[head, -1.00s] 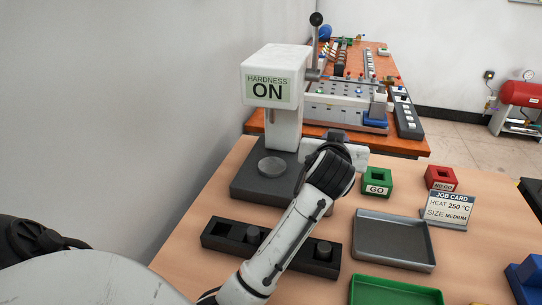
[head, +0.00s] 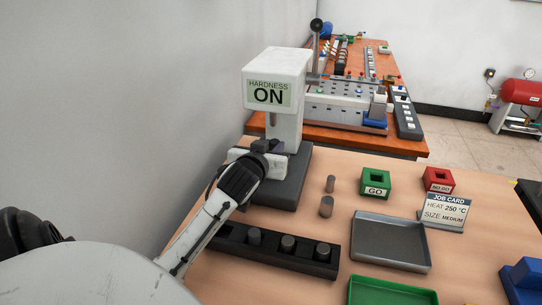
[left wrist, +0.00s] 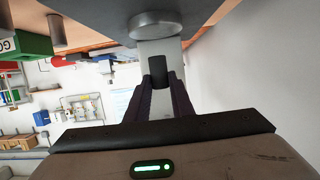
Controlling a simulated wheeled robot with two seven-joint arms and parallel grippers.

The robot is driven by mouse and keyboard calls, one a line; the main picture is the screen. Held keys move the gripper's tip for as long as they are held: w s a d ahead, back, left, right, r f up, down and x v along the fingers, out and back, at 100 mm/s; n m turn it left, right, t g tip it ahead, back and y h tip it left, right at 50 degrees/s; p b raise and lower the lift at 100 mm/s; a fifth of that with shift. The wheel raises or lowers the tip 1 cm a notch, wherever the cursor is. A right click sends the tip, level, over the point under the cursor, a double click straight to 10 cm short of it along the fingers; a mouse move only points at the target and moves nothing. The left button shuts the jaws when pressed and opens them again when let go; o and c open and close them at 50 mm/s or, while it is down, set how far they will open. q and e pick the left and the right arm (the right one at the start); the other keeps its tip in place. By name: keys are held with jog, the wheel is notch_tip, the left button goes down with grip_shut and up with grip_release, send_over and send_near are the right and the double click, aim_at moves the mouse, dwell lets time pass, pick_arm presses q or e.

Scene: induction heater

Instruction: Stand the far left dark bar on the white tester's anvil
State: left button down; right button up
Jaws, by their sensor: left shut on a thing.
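The white tester (head: 278,75) reads "HARDNESS ON" and stands on a dark base (head: 295,180). My left gripper (head: 268,146) is in front of its column, over the base, and hides the anvil in the head view. The left wrist view shows my left gripper (left wrist: 165,85) shut on a dark bar (left wrist: 157,70). There the grey round anvil (left wrist: 155,25) shows close to the bar, with a small gap between them in the picture. My right gripper is not in view.
A black rack (head: 270,250) with several dark round pieces lies in front. A grey tray (head: 390,242), green GO block (head: 376,182), red NO GO block (head: 438,179) and job card (head: 447,211) are farther right.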

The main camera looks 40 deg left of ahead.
pick_arm(q)
jog(key=shift+s+a+f, duration=0.1)
jog(key=shift+a+f, duration=0.05)
jog(key=shift+f, duration=1.2)
jog(key=shift+f, duration=0.3)
jog(key=c, duration=1.5)
grip_release()
jog(key=shift+c, duration=0.2)
jog(key=shift+r, duration=0.25)
jog(key=v, duration=1.2)
